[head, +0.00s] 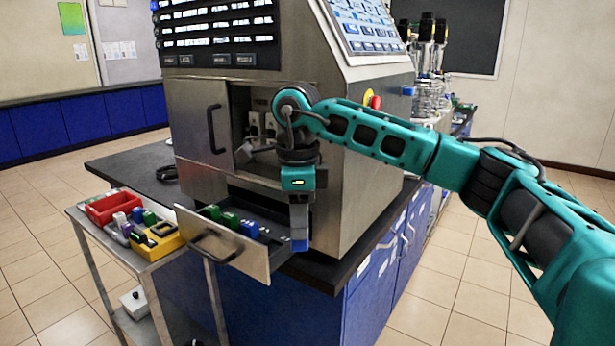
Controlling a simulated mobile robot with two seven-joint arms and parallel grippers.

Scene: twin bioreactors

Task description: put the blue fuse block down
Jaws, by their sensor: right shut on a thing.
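The blue fuse block (300,245) is at the lower end of my right gripper (300,232), whose fingers point down and are shut on it. In the picture the block sits just right of the open drawer (222,246), in front of the steel cabinet. Whether it touches anything below is hard to tell. The drawer holds several green and blue blocks; one blue block (250,229) shows inside near its right part. My left gripper is not in view.
The cabinet door (203,120) stands beside an opening above the drawer. A cart (150,262) at left carries a red bin (108,207), a yellow holder (160,240) and small blocks. Dark worktop (322,274) shows right of the drawer. Glass vessels (430,85) stand behind.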

